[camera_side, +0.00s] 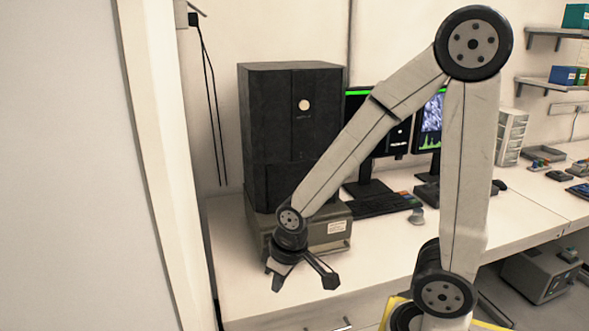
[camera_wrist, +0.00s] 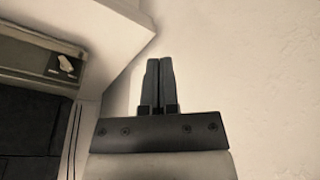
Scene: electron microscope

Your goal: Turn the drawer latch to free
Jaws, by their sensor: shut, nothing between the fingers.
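My gripper (camera_wrist: 159,65) is shut and empty, its two dark fingers lying side by side in the wrist view. In the side view it hangs low in front of the microscope's grey base (camera_side: 327,213), near the bench's front edge, and touches nothing that I can see. In the wrist view a small pale piece (camera_wrist: 66,64) sits on a dark plate on a grey band at the left, clear of the fingers. It may be the latch or a label; I cannot tell. A bench drawer handle (camera_side: 342,325) shows at the bottom of the side view, and no latch is clear there.
The black microscope cabinet (camera_side: 291,125) stands above its base. Monitors (camera_side: 429,122) and a keyboard (camera_side: 380,204) are to its right. A pale wall panel (camera_side: 75,160) fills the left. The white bench top (camera_side: 390,247) is clear around the gripper.

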